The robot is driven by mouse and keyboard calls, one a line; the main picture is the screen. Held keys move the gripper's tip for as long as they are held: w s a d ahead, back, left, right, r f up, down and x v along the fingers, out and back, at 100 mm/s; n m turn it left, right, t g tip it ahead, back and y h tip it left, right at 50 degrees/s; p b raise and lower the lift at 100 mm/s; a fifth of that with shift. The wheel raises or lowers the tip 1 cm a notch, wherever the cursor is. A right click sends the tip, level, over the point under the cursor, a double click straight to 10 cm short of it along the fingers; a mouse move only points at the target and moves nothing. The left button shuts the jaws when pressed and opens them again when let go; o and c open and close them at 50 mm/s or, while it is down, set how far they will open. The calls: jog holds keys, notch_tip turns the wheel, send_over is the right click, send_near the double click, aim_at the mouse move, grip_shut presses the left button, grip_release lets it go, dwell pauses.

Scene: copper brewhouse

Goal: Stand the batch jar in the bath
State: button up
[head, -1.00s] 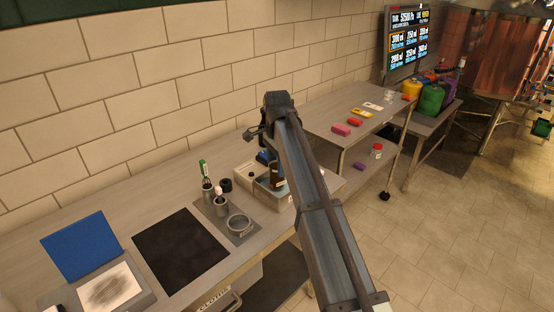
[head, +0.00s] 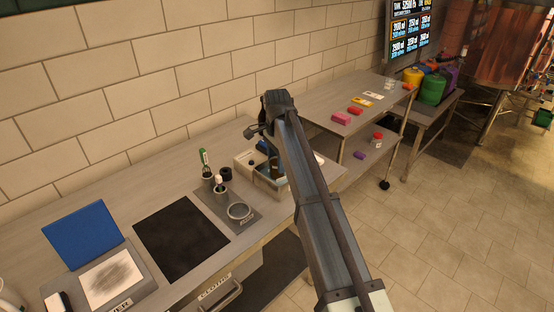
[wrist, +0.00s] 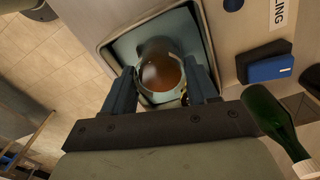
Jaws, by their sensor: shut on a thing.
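The batch jar (wrist: 160,72) is a round clear vessel with amber-brown content, seen from above in the wrist view. My gripper (wrist: 162,88) is shut on it, with one finger on each side. The jar is over or inside the opening of the bath (wrist: 113,54), a squarish basin with a teal interior. Whether its base touches the bath floor cannot be told. In the head view, the brown jar (head: 275,170) shows at the opening of the pale bath (head: 246,166), partly behind my arm. My fingertips are largely hidden there.
A blue block (wrist: 270,66) sits beside the bath opening. A black mat (head: 180,237) lies farther left.

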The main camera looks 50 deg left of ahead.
jog(key=shift+f, duration=0.4)
dwell(0.3)
jog(key=o, duration=1.3)
jog(key=shift+c, duration=0.2)
notch_tip(320, 180, up, 8)
dwell(0.6)
